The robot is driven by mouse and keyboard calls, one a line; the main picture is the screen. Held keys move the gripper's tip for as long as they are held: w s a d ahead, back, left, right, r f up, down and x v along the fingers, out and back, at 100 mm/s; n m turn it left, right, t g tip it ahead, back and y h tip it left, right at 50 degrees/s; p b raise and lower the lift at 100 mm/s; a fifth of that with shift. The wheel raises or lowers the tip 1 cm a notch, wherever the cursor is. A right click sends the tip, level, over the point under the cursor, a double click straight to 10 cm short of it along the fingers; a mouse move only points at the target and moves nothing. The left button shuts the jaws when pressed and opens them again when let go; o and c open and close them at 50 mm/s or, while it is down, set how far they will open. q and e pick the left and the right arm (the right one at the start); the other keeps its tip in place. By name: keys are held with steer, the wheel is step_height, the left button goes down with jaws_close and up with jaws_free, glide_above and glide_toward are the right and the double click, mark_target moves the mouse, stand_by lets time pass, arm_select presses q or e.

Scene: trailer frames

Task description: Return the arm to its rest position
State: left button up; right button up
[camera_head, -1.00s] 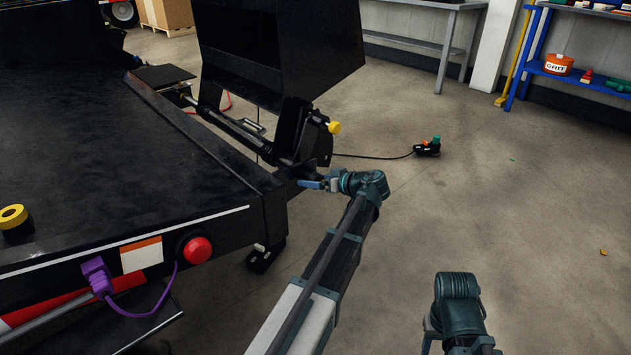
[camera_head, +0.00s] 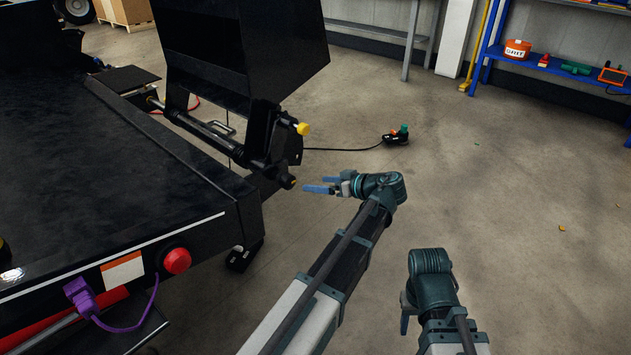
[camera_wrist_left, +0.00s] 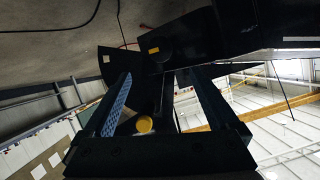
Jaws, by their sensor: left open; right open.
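My left gripper (camera_head: 312,184) has blue fingers that point left toward the ramp hinge of the black trailer (camera_head: 110,170). It is open and empty, a short gap right of a dark pin (camera_head: 288,182) on the hinge. In the left wrist view the two fingers of this gripper (camera_wrist_left: 165,90) stand wide apart with nothing gripped; a yellow knob (camera_wrist_left: 144,124) shows behind them. My right gripper (camera_head: 405,312) is at the lower right, mostly hidden behind its own wrist; one blue finger shows, over bare floor.
The raised black ramp (camera_head: 245,45) carries a yellow knob (camera_head: 303,129). A cable runs to a small device (camera_head: 396,137) on the floor. A red button (camera_head: 177,260) and purple plug (camera_head: 80,293) are on the trailer's edge. A blue shelf (camera_head: 550,68) stands at the back right.

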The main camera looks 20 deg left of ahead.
stand_by(0.4)
arm_select(q)
steer(key=s+d+r+m+g+h+p, duration=0.1)
steer(key=s+d+m+g+h+p, duration=0.1)
steer(key=s+d+m+h+p, duration=0.65)
steer(key=s+d+r+m+g+h+p, duration=0.1)
steer(key=s+d+m+g+h+p, duration=0.15)
steer(key=s+d+m+p, duration=0.85)
steer(key=s+r+n+p, duration=0.1)
steer(key=s+r+p, duration=0.1)
steer(key=r+p, duration=1.4)
steer(key=s+d+r+n+h+p, duration=0.1)
steer(key=s+r+n+p, duration=0.1)
steer(key=r+p, duration=1.5)
step_height(320, 180, up, 4)
steer(key=shift+s+d+f+t, duration=0.15)
steer(key=shift+s+t, duration=0.2)
steer(key=shift+s, duration=0.5)
